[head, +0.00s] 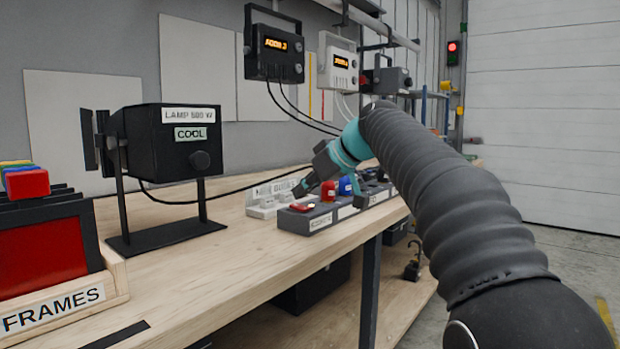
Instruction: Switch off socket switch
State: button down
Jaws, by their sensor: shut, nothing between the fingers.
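A dark grey socket strip (291,220) lies along the front right of the wooden bench. A red rocker switch (302,207) sits on its near left end and looks lit. A red plug (328,191) and a blue plug (346,186) stand in the strip farther along. My gripper (299,191) reaches down from the right, its fingers shut and empty. Its tip shows just above the red switch in the picture; I cannot tell whether they touch. My gripper and arm hide part of the strip's far end.
A black lamp (185,143) labelled COOL stands on a frame at left, its cable running towards the strip. A white labelled rack (263,206) sits behind the strip. A wooden FRAMES box (110,290) is at front left. Two display units (274,45) (338,66) hang above. The bench front is mostly clear.

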jog(key=shift+w+a+f, duration=0.1)
jog(key=shift+f, duration=0.55)
jog(key=shift+f, duration=0.25)
jog(key=shift+w+a, duration=0.1)
jog(key=shift+a, duration=0.05)
jog(key=shift+w+a+r+p, duration=0.2)
jog(key=shift+w+a+p, duration=0.25)
jog(key=shift+a+p, duration=0.1)
